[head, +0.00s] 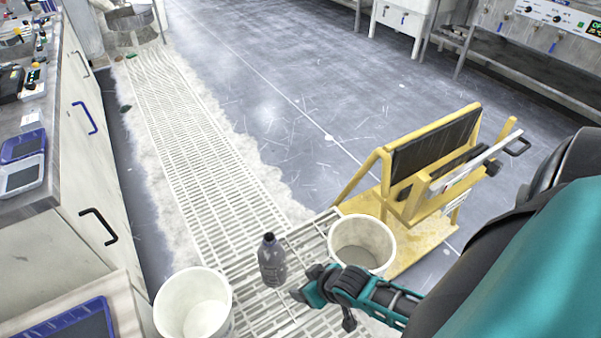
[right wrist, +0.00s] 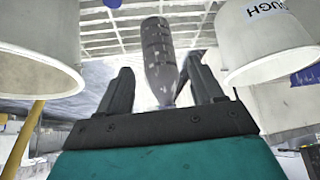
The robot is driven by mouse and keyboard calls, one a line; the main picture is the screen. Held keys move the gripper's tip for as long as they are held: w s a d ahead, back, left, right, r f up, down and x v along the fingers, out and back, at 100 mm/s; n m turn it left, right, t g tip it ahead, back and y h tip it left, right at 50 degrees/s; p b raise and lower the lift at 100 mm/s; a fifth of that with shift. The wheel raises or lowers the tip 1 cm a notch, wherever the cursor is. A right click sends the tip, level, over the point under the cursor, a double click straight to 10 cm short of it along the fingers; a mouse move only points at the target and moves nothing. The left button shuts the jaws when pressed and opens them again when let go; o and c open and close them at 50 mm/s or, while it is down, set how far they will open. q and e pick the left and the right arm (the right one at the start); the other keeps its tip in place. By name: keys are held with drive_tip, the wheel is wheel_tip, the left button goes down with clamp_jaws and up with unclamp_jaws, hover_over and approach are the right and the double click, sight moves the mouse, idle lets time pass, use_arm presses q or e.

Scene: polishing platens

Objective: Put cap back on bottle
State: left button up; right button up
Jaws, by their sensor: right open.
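A grey, partly see-through bottle (head: 271,262) stands upright on the white slatted rack between two white buckets. Its top is dark, and I cannot tell whether that is a cap or the bare neck. No separate cap can be made out. My right gripper (head: 304,286) is just right of the bottle, low beside it, open and apparently apart from it. In the right wrist view, which looks upside down, the bottle (right wrist: 160,50) shows beyond and between the two spread fingers, with its narrow end downward. My left gripper is not in view.
White buckets stand left (head: 195,303) and right (head: 362,243) of the bottle, close to my right gripper. A yellow frame (head: 420,185) stands behind the right bucket. A cabinet with a worktop (head: 88,140) runs along the left. The slatted rack (head: 190,150) is clear farther back.

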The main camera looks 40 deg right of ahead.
use_arm(q)
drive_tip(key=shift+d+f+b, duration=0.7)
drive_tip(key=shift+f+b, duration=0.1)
drive_tip(key=shift+b, duration=0.2)
use_arm(e)
drive_tip(key=d+f+m+g+h, duration=0.1)
drive_tip(key=d+f+g, duration=0.1)
drive_tip(key=d+f, duration=0.5)
drive_tip(key=shift+m, duration=0.4)
drive_tip(key=shift+s, duration=0.1)
use_arm(q)
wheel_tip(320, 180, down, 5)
drive_tip(key=b, duration=0.4)
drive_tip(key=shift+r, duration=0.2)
use_arm(e)
drive_tip(key=x, duration=0.7)
drive_tip(key=shift+f, duration=0.3)
